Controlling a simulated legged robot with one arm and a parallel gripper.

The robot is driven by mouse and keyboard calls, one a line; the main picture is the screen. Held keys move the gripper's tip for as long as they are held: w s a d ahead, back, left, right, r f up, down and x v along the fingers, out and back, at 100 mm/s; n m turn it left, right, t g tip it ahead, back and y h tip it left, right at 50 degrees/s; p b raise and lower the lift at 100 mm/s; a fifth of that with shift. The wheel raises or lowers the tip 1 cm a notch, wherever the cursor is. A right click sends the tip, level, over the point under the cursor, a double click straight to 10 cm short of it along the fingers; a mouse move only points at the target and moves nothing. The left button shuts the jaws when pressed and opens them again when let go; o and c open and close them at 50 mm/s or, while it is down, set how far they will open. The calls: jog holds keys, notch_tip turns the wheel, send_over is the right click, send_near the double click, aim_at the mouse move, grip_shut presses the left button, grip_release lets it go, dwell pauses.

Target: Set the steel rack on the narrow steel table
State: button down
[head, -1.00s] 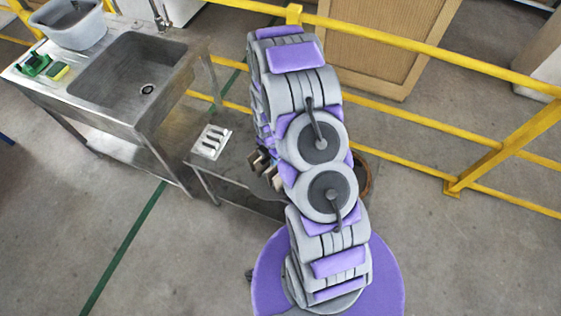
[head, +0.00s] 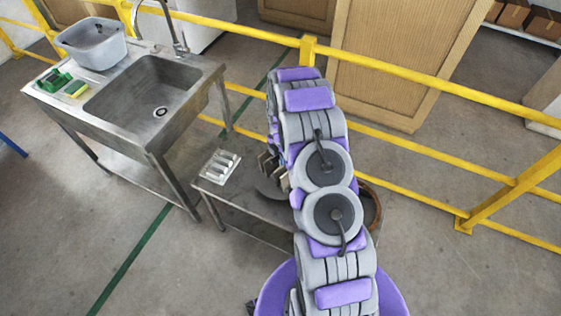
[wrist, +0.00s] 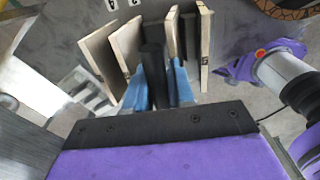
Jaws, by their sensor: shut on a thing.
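The steel rack (wrist: 183,43) shows in the wrist view as a dark frame with several pale upright tiles (wrist: 127,52) in it. My gripper (wrist: 160,82) has its blue fingers closed on the dark upright part in the middle. In the head view the tiles (head: 268,164) show just left of my arm, over the narrow steel table (head: 230,203). The arm hides most of the gripper and rack there. I cannot tell whether the rack touches the tabletop.
A pale slotted holder (head: 220,166) lies on the table's left end; a dark round thing (head: 267,190) is beside the tiles. A round brown-rimmed container (head: 372,208) is partly behind my arm. A steel sink (head: 155,100) stands left; yellow railings (head: 410,77) run behind.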

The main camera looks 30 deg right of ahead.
jog(key=shift+w+d, duration=0.15)
jog(key=shift+w, duration=0.15)
notch_tip(320, 180, down, 4)
jog(key=shift+r+b, duration=0.25)
jog(key=shift+b, duration=0.1)
jog(key=c, duration=1)
grip_release()
jog(key=shift+s, duration=0.1)
jog(key=shift+o, duration=0.2)
notch_tip(320, 180, up, 12)
jog(key=shift+r+p, duration=0.1)
jog(key=shift+p, duration=0.7)
jog(key=s+a+r+m, duration=0.55)
jog(key=s+r, duration=0.25)
jog(key=r, duration=0.3)
jog(key=s+a+r+m, duration=0.55)
jog(key=s+r, duration=0.35)
jog(key=r, duration=0.2)
jog(key=s+a+r+m, duration=0.2)
jog(key=s+m, duration=0.1)
jog(key=s, duration=0.4)
jog(key=s+a+r+m+g, duration=0.1)
jog(key=s+a+r+m, duration=0.1)
jog(key=s, duration=0.6)
jog(key=s+a+r+m, duration=0.1)
jog(key=s+r+m, duration=0.1)
jog(key=s+m, duration=0.3)
jog(key=s, duration=0.3)
jog(key=shift+a+r+g, duration=0.35)
jog(key=shift+a+g, duration=0.05)
